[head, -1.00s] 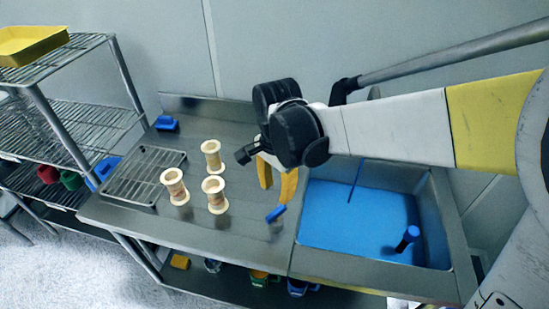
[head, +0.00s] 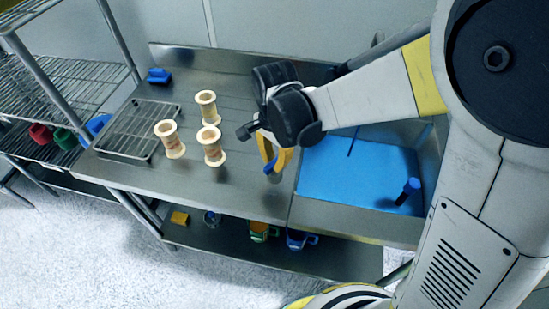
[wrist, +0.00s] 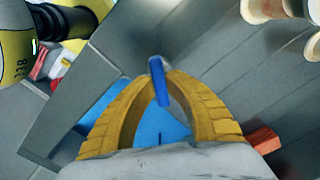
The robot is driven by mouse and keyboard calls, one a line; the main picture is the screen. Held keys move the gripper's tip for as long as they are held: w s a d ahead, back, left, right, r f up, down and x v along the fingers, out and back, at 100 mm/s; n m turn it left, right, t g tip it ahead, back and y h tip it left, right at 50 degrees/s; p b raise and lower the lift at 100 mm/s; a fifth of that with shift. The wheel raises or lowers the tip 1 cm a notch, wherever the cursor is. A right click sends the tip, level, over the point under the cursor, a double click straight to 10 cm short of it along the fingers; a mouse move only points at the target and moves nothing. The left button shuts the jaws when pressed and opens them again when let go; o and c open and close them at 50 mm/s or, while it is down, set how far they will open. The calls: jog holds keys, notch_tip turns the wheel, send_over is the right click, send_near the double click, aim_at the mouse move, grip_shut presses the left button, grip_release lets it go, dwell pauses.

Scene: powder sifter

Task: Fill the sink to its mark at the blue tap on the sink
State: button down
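The sink shows a bare metal front edge (head: 350,228) and flat bright blue inside, also in the wrist view. A thin dark line (head: 353,141) stands at the back of the blue. A short blue cylinder (head: 408,190) stands at the sink's right front. A small blue handle (head: 273,168) is at the counter edge left of the sink; I cannot tell which blue part is the tap. My gripper (wrist: 150,78) points down with its yellow fingertips beside this blue handle (wrist: 160,82). The handle shows between the tips; I cannot tell whether they press on it.
Several cream spools (head: 210,146) stand on the counter left of my gripper. A wire rack (head: 140,130) and a blue object (head: 158,75) lie farther left. Wire shelving (head: 70,85) stands at the left. Cups (head: 262,230) sit on the shelf below.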

aim_at(274, 161)
jog(key=shift+n, duration=3.2)
jog(key=c, duration=1.4)
grip_release()
notch_tip(274, 161, up, 12)
